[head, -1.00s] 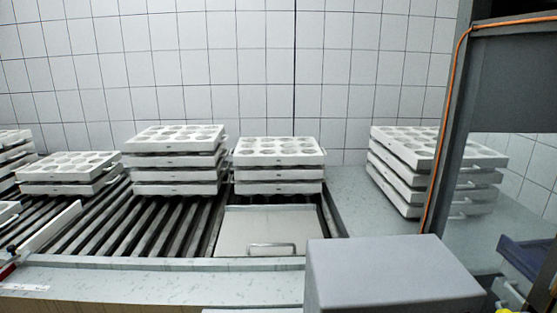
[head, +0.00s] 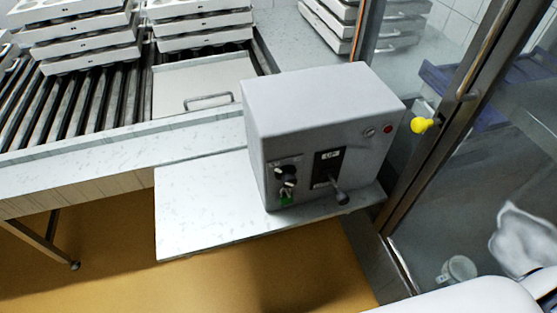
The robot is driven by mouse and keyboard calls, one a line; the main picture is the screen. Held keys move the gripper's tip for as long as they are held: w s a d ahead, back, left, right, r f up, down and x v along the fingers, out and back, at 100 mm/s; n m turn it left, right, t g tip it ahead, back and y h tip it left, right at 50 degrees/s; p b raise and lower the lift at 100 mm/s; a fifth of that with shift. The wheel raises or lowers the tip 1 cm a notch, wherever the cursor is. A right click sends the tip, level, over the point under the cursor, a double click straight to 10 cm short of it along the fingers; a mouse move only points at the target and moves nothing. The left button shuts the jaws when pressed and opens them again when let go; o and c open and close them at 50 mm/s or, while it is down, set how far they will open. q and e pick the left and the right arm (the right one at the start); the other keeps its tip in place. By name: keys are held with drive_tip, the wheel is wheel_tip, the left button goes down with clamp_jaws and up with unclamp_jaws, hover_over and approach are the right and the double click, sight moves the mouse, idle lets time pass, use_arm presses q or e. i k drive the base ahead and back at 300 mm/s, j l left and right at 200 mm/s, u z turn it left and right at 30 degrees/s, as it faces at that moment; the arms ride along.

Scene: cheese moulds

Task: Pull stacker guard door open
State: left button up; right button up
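The stacker guard door is on the right of the head view, a clear panel in a grey metal frame (head: 440,136). A long metal bar handle (head: 484,52) is fixed to the frame's upper part. A yellow knob (head: 422,125) sits beside the frame, just right of a grey control box. The door looks closed, but its far edge is out of view. Neither gripper is in view. A smooth white shape at the bottom right, likely part of my arm, covers the panel's lower part.
The grey control box (head: 320,110) with switches and a lever stands on a pale shelf (head: 195,205) left of the door. Stacked white moulds (head: 205,30) stand on the roller conveyor (head: 85,110).

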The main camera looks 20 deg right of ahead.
sight(528, 14)
drive_tip(key=z, duration=2.4)
